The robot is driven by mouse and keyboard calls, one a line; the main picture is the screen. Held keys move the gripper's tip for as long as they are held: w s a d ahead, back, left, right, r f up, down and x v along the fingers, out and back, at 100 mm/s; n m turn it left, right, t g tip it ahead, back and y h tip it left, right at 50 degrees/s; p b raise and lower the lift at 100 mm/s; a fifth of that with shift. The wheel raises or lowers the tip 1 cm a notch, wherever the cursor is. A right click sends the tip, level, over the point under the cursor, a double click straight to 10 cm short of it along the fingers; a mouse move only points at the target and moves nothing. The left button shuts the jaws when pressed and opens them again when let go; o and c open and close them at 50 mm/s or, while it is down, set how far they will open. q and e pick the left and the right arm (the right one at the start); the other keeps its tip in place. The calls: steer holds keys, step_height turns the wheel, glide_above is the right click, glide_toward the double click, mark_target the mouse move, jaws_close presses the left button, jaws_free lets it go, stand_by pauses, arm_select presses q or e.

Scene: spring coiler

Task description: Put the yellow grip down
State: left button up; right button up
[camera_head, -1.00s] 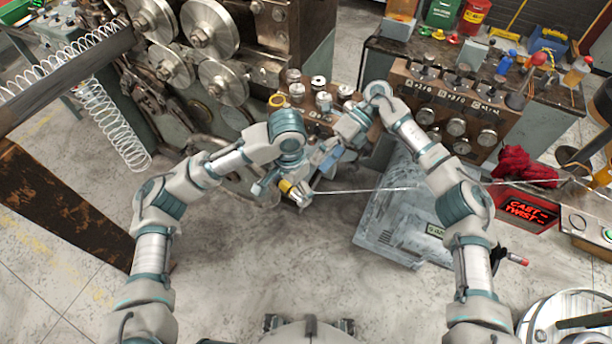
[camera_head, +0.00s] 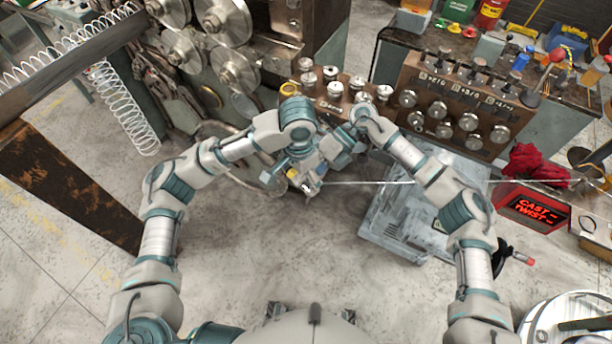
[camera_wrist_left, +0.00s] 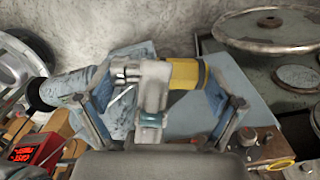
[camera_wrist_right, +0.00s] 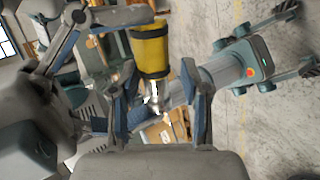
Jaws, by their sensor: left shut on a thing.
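The yellow grip (camera_head: 292,174) is at the middle of the head view, above the floor. It has a silver metal part at one end. My left gripper (camera_head: 298,180) is shut on it; in the left wrist view the yellow grip (camera_wrist_left: 186,74) and silver part (camera_wrist_left: 150,75) lie across between its fingers. My right gripper (camera_head: 318,168) is close beside it. In the right wrist view its fingers (camera_wrist_right: 157,85) are spread, with the yellow grip (camera_wrist_right: 150,50) just beyond them and a silver part between; contact is unclear.
A thin straight wire (camera_head: 400,183) runs right from the grip. The coiling machine with rollers (camera_head: 235,65) stands behind left. A panel of knobs (camera_head: 450,105), a red cloth (camera_head: 533,165) and a red display box (camera_head: 535,208) are at right. Open floor (camera_head: 260,255) lies below.

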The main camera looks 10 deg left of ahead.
jaws_close()
arm_select(q)
steer(key=o, duration=1.2)
steer(key=shift+c, duration=0.2)
steer(key=shift+r, duration=0.1)
